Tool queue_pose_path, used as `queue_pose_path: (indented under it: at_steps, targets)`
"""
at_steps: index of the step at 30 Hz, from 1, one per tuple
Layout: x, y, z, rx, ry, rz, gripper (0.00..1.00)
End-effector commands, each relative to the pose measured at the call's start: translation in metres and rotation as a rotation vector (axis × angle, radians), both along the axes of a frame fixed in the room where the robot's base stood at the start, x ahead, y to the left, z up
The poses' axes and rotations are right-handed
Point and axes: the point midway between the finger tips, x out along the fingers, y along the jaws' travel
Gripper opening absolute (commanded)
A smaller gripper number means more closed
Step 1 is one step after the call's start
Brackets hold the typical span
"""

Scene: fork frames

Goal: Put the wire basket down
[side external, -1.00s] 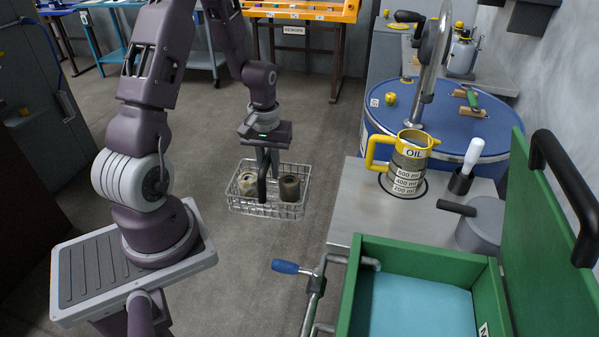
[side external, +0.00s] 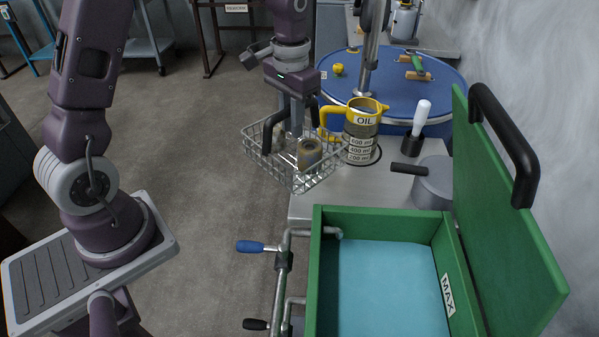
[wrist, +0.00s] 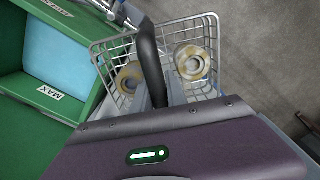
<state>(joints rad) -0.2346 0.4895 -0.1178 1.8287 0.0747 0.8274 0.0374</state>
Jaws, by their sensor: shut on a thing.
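The wire basket (side external: 298,184) hangs from my gripper (side external: 294,122) in the side view, beside the left edge of the metal worktop. My gripper is shut on its black handle, which also shows in the wrist view (wrist: 150,62). The basket (wrist: 111,50) holds two tan, ring-topped round parts; one part (side external: 309,153) shows clearly in the side view, the other is mostly hidden. The basket looks slightly tilted. Its right side overlaps the oil jug in the side view; I cannot tell whether they touch.
The yellow-topped oil jug (side external: 361,130) stands on the worktop (side external: 392,188). A grey pot (side external: 434,184) and a white-handled tool (side external: 420,115) are to its right. An open green tank (side external: 318,270) with blue inside is in front. A blue drum (side external: 440,85) stands behind.

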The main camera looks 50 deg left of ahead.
Motion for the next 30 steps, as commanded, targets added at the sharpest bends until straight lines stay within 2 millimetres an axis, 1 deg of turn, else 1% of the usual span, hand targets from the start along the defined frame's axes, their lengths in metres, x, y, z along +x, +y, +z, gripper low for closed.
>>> queue_pose_path:
  at_steps: [1,3,10,14,17,20,23,26,30]
  targets:
    - [0.002,-0.005,0.004,0.001,-0.003,-0.021,0.0]
    - [0.003,-0.01,0.007,0.0,-0.002,-0.039,0.0]
    - [0.003,-0.014,0.008,0.0,-0.001,-0.052,0.0]
    - [0.006,-0.03,0.006,0.0,-0.001,-0.098,0.0]
    - [0.008,-0.052,0.004,-0.001,0.0,-0.158,0.0]
    - [0.01,-0.079,0.002,-0.001,-0.002,-0.229,0.0]
    - [0.009,-0.111,-0.001,-0.002,-0.001,-0.314,0.0]
    - [0.004,-0.148,-0.004,-0.002,-0.001,-0.413,0.0]
    - [-0.01,-0.203,-0.009,-0.003,0.0,-0.557,0.0]
